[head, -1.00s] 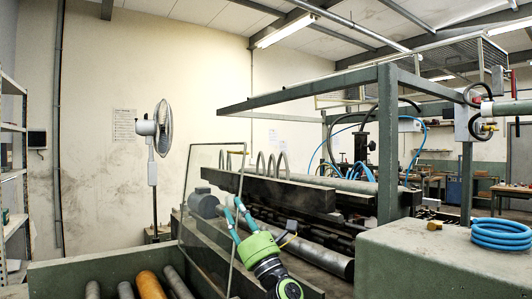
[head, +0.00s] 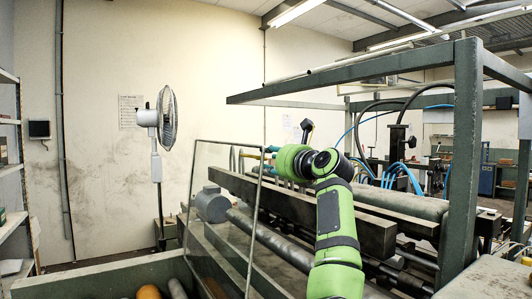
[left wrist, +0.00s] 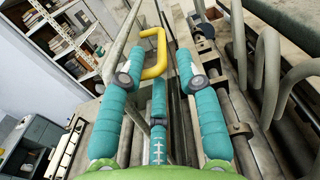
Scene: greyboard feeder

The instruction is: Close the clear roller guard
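The clear roller guard (head: 216,205) is a transparent panel in a thin frame, standing raised and slightly tilted beside the rollers in the head view. My left gripper (head: 270,155) is near the top right corner of the panel, partly hidden by my green wrist. In the left wrist view, the teal fingers of my left gripper (left wrist: 157,75) are apart, with a yellow U-shaped handle (left wrist: 155,52) between and just beyond them. I cannot tell whether a finger touches the handle. My right gripper is not in view.
A grey motor (head: 211,204) and long rollers (head: 280,248) lie behind the panel. A dark beam (head: 360,229) and a green frame post (head: 466,160) stand to the right. Metal hoops (left wrist: 268,75) rise right of the gripper. A fan (head: 167,120) stands at the back left.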

